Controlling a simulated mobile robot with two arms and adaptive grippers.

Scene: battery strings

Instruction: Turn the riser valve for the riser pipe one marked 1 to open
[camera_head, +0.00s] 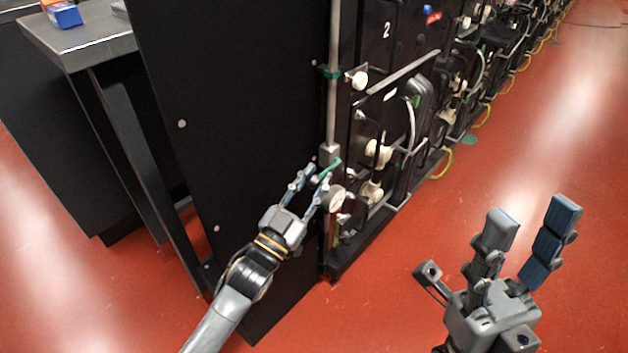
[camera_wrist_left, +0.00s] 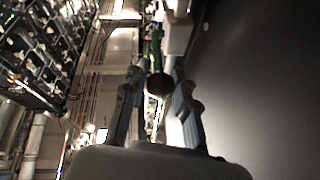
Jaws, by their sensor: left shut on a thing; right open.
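A grey vertical riser pipe (camera_head: 334,100) runs down the edge of the black cabinet in the head view. A valve with a green handle (camera_head: 331,168) sits low on it; the handle slants up to the right. A green part (camera_wrist_left: 156,45) also shows between the fingers in the left wrist view. My left gripper (camera_head: 315,180) is shut on the green valve handle, its fingers partly covering it. No mark 1 is readable. My right gripper (camera_head: 535,235) is open and empty over the floor at the right, apart from everything.
A round gauge (camera_head: 336,198) sits just below the valve, close to my left fingers. A black side panel (camera_head: 240,100) stands left of the pipe. Battery racks, one marked 2 (camera_head: 387,30), recede to the right. A metal table (camera_head: 85,42) stands upper left. Red floor (camera_head: 540,120) is clear at right.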

